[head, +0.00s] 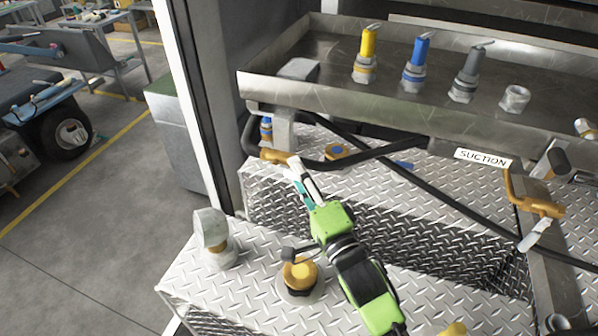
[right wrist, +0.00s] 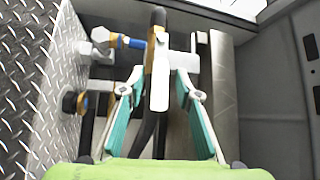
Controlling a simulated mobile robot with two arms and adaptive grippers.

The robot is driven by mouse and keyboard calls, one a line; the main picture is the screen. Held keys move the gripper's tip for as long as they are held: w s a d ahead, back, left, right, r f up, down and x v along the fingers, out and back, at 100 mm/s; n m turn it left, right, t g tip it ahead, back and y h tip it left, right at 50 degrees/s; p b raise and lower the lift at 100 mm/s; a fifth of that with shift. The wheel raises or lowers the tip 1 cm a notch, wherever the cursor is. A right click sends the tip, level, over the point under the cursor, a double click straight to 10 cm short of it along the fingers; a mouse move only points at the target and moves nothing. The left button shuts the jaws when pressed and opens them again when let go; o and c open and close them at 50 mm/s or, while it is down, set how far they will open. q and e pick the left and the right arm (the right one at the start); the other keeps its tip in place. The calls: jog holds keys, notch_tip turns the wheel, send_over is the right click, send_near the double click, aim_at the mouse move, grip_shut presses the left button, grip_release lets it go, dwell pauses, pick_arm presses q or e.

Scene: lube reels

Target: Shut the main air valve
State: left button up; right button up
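A valve lever with an orange arm (head: 277,156) and a white end sits under the front left corner of the metal tray. No label naming it the main air valve is readable. In the right wrist view the lever's white end (right wrist: 159,92) stands between my fingers. My right gripper (head: 301,176) is green with teal finger pads and reaches up to this lever. In the right wrist view it (right wrist: 157,84) is open, one finger on each side of the lever, with gaps showing. My left gripper is not in view.
The steel tray (head: 330,95) holds yellow, blue and grey nozzles. A second orange lever (head: 532,196) is at the right, near a SUCTION label (head: 483,158). Black hoses (head: 432,187) cross below the tray. A knob (head: 299,273) stands on the tread-plate step near my arm.

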jog(key=shift+c, duration=0.5)
grip_shut()
jog(key=f+m+t+b, duration=0.1)
jog(key=m+b, duration=0.1)
jog(key=b, duration=0.2)
jog(key=f+m+t+b, duration=0.1)
jog(key=m+t+b, duration=0.1)
jog(key=b, duration=0.2)
jog(key=f+m+t+h+b, duration=0.1)
jog(key=b, duration=0.2)
jog(key=shift+w+a+m+b, duration=0.15)
jog(key=shift+a+m+b, duration=0.25)
jog(key=shift+o, duration=0.5)
grip_release()
jog(key=shift+f, duration=0.1)
